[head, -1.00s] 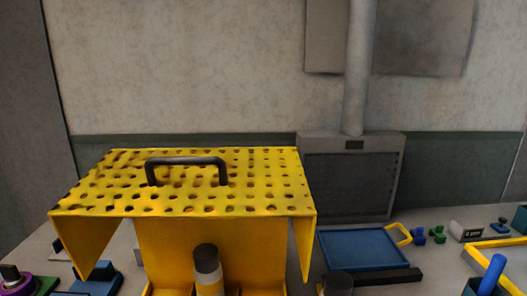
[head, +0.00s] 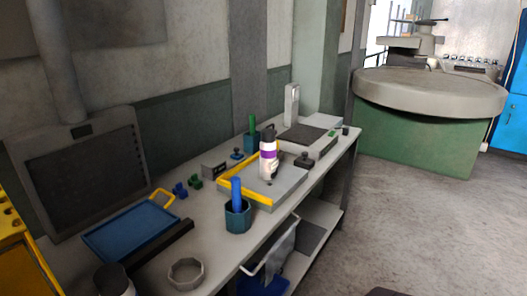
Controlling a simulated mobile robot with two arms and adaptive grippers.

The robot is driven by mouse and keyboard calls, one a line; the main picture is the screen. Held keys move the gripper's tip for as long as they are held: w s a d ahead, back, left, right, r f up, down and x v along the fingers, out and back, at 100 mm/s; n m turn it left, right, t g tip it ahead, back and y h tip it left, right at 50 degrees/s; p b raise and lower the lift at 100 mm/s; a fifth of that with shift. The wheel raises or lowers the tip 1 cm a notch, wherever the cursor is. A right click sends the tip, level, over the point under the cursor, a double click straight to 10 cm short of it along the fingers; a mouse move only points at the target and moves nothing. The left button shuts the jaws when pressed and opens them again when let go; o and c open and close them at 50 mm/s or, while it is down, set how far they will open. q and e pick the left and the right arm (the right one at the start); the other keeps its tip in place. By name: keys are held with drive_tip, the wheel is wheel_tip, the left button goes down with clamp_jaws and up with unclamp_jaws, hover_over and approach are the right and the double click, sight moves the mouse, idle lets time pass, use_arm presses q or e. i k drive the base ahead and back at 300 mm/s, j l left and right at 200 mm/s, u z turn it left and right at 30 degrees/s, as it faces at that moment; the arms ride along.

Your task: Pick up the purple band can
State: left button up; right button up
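The purple band can (head: 268,159) stands upright on the bench. It is white with a purple band and a dark cap, and it stands on a grey plate with a yellow edge (head: 246,190). Neither of my grippers can be made out in the head view. A dark shape at the bottom edge right of centre is too cut off to identify.
A blue tray (head: 130,232) with a yellow handle lies on the bench at left. A teal cup (head: 238,216) with a blue stick stands in front of the can. A grey ring (head: 185,272) lies near the front edge. Open floor (head: 410,225) lies right of the bench.

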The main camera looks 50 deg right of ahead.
sight(268, 160)
drive_tip(key=z, duration=1.65)
